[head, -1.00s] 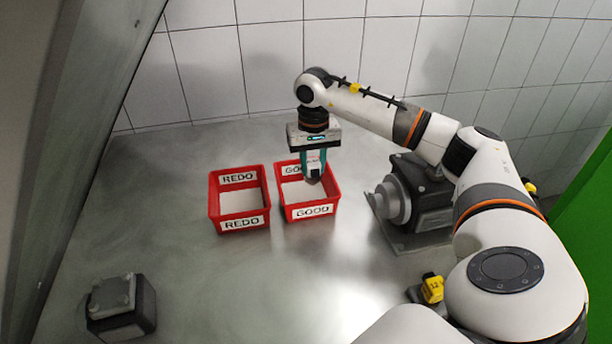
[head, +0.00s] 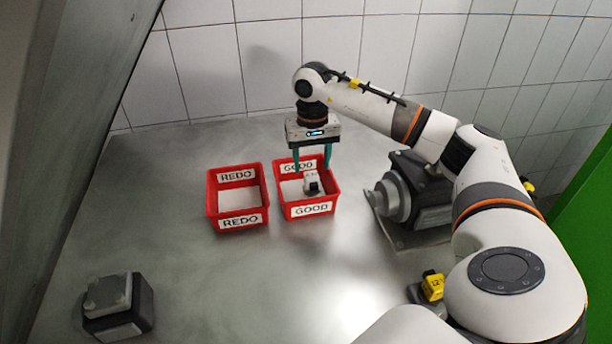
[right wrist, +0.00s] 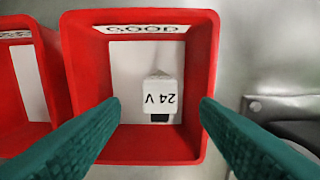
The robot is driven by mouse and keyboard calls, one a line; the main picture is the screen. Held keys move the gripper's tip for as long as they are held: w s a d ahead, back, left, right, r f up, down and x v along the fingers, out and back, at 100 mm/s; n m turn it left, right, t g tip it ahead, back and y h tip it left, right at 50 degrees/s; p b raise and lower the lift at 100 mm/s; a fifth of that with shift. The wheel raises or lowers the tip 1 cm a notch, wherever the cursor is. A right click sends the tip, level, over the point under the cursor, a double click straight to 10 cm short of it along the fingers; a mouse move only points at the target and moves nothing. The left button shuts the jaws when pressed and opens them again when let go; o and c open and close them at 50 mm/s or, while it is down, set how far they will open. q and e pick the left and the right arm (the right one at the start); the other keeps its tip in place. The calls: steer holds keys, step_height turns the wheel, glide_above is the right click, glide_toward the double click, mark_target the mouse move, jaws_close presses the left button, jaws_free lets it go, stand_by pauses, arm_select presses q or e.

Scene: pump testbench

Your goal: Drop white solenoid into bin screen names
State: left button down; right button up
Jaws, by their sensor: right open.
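The white solenoid (head: 312,181), with a dark end, is inside the outline of the red GOOD bin (head: 307,210). In the right wrist view the solenoid (right wrist: 161,92) shows "24 V" upside down and lies over the bin's pale floor, apart from both fingers. I cannot tell for sure whether it rests on the floor. My right gripper (head: 311,168) is above the GOOD bin, pointing down, its teal fingers spread wide and empty. The red REDO bin (head: 239,222) stands to the left, with only a pale floor visible inside. My left gripper is not in view.
A dark pump motor (head: 420,195) stands right of the GOOD bin. A yellow-topped part (head: 432,288) is near my right arm. A dark box with a grey top (head: 118,307) is at the lower left. The metal table's middle front is clear; a tiled wall is behind.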

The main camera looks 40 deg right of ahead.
step_height(320, 180, up, 11)
steer(key=shift+f, duration=0.15)
steer(key=shift+s+f, duration=0.1)
stand_by(0.5)
